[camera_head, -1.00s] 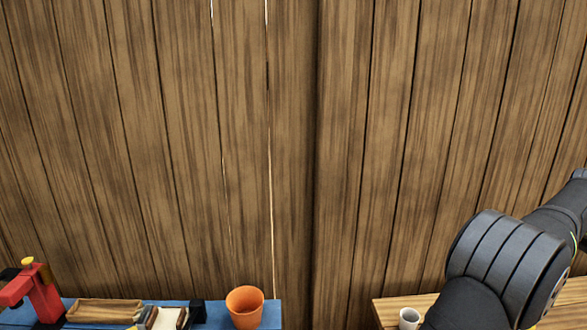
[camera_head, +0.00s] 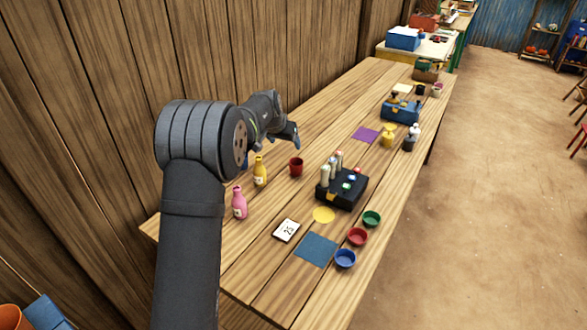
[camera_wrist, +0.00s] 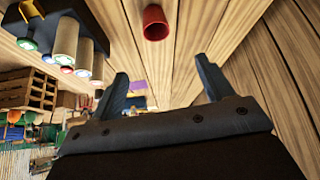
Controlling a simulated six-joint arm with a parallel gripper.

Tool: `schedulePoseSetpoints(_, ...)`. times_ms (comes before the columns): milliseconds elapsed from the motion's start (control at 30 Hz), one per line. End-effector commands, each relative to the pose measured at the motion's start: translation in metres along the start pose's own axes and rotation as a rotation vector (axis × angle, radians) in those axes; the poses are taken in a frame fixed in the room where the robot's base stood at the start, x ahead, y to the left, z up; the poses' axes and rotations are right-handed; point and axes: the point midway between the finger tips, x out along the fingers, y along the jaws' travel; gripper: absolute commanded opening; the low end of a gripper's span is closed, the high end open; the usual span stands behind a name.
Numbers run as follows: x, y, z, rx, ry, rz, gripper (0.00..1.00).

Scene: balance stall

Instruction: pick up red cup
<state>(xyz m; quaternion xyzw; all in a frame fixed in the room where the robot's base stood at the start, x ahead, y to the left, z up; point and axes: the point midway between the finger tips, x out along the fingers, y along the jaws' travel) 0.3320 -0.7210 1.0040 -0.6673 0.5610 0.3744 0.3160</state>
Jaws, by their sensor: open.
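The red cup (camera_head: 296,167) stands upright on the wooden table, between the yellow bottle and the black box in the head view. In the wrist view the red cup (camera_wrist: 155,22) shows at the top middle, beyond the open fingers and apart from them. My gripper (camera_head: 296,138) is above the table, behind the cup in the head view. In the wrist view my gripper (camera_wrist: 162,82) has its two blue fingers spread with nothing between them.
A yellow bottle (camera_head: 260,171) and a pink bottle (camera_head: 239,203) stand left of the cup. A black box (camera_head: 342,190) with white cylinders stands to its right. Red (camera_head: 357,237), green (camera_head: 371,218) and blue (camera_head: 345,259) bowls sit at the front edge. A plank wall (camera_head: 200,60) runs behind.

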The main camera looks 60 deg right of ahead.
Motion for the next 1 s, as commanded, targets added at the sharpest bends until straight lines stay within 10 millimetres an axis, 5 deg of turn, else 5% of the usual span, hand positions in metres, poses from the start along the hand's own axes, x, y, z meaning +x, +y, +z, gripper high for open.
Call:
schedulePoseSetpoints(700, 0.115, 0.002, 0.006, -0.023, 0.023, -0.011, 0.73)
schedulePoseSetpoints(1000, 0.140, 0.002, 0.004, -0.022, 0.024, -0.012, 0.73)
